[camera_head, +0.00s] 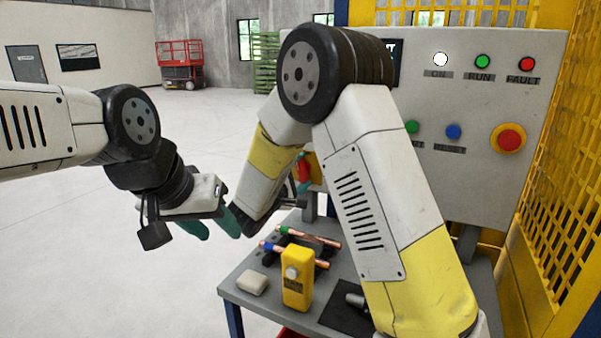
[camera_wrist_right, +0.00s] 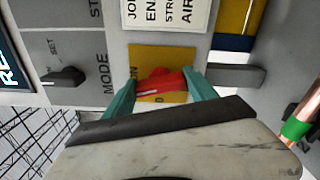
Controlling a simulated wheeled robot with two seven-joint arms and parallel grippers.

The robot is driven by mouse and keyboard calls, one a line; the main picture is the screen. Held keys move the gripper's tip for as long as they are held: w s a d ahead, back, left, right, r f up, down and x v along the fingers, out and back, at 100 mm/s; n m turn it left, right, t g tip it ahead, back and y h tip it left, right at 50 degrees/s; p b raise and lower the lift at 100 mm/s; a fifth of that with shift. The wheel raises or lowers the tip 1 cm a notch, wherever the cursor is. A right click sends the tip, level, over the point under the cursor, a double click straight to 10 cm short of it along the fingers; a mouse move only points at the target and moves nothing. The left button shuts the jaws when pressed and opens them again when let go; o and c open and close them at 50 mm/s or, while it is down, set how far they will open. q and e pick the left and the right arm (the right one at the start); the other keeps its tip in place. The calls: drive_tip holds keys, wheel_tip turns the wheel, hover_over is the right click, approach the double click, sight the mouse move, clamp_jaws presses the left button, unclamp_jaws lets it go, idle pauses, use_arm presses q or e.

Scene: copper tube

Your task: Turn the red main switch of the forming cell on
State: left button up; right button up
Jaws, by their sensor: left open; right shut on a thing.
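The red main switch (camera_wrist_right: 163,83) sits on a yellow plate (camera_wrist_right: 170,57) in the right wrist view. Its handle runs roughly left to right there, with the "ON" mark by its left end; an "O" shows below it. My right gripper (camera_wrist_right: 160,90) is shut on the handle, one teal finger on each side. In the head view the red switch (camera_head: 304,170) shows partly behind my right arm, with my right gripper (camera_head: 304,185) at it, mostly hidden. My left gripper (camera_head: 212,226) is open and empty, left of the table.
The grey panel (camera_head: 470,185) carries a white ON lamp (camera_head: 440,59), push buttons and a red emergency button (camera_head: 508,139). The table (camera_head: 240,283) holds copper tubes (camera_head: 310,237) and a yellow box (camera_head: 297,280). A black knob (camera_wrist_right: 66,78) is near the switch. Floor at left is free.

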drive_tip(key=shift+f+m, duration=0.1)
drive_tip(key=shift+m, duration=1.4)
drive_tip(key=o, duration=1.4)
drive_tip(key=shift+c, duration=0.2)
drive_tip(key=shift+s+a, duration=0.1)
